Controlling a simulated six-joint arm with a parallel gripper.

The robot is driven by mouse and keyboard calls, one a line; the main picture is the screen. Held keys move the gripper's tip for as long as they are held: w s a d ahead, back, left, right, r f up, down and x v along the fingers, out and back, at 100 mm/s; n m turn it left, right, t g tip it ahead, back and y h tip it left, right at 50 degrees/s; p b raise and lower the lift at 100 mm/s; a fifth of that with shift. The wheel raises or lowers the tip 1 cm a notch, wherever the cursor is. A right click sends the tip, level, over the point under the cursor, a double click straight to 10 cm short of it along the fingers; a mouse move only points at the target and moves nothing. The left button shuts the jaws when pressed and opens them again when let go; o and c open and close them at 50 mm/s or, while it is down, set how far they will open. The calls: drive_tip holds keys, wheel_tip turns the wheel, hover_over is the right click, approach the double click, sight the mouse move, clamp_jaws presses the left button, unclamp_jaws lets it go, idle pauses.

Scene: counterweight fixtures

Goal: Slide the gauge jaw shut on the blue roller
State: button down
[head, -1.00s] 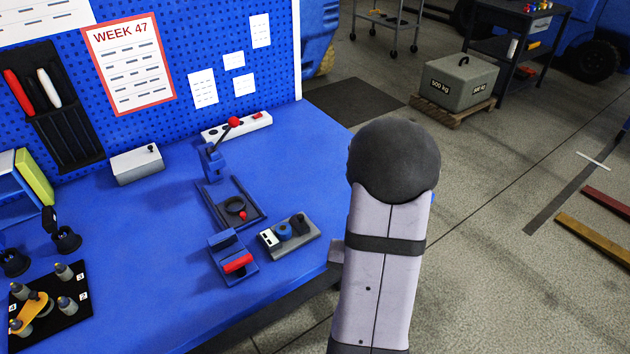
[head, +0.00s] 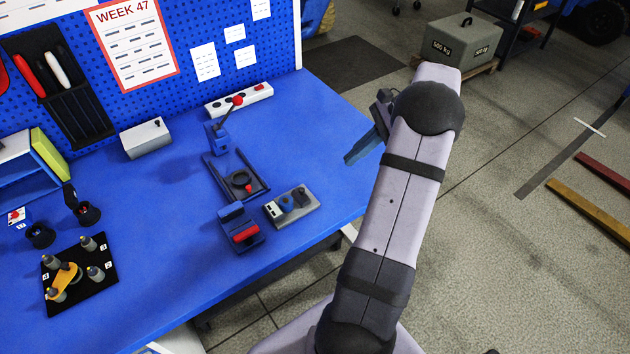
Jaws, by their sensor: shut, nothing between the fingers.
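The gauge is a small grey plate (head: 308,209) near the front right edge of the blue table. A pale block with dark marks (head: 273,211) sits at its left end. The blue roller (head: 286,203) stands beside this block, and the dark sliding jaw (head: 300,197) is to the roller's right. The gap between jaw and roller is too small to judge here. My gripper (head: 348,160) is up and to the right of the gauge, by the table's right edge, apart from the gauge. Its blue fingers are shut and empty, pointing down-left.
Left of the gauge are a blue fixture with a red bar (head: 245,233) and a dark framed fixture with a ring (head: 238,180). A red-knobbed lever (head: 237,101) stands behind. A black mat with pegs (head: 80,291) lies front left. The table between gauge and gripper is clear.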

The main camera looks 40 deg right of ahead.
drive_tip(key=shift+m, duration=0.3)
drive_tip(key=shift+a, duration=0.1)
drive_tip(key=p, duration=0.3)
approach(306, 199)
drive_tip(key=shift+w+d+f, duration=0.25)
drive_tip(key=shift+w+f, duration=0.05)
drive_tip(key=shift+f, duration=0.2)
drive_tip(key=shift+w+d+f, duration=0.3)
drive_tip(key=shift+w+f, duration=0.05)
drive_tip(key=shift+f, duration=0.15)
drive_tip(key=a, duration=0.1)
drive_tip(key=w+a+f+p, duration=0.1)
drive_tip(key=shift+w+a, duration=0.2)
drive_tip(key=shift+a, duration=0.05)
drive_tip(key=shift+w+a+f, duration=0.15)
drive_tip(key=shift+w+a, duration=0.1)
drive_tip(key=shift+a, duration=0.2)
drive_tip(key=a, duration=0.2)
drive_tip(key=shift+a+p, duration=0.25)
drive_tip(key=shift+p, duration=0.05)
drive_tip(key=shift+s+a, duration=0.15)
drive_tip(key=shift+a, duration=0.15)
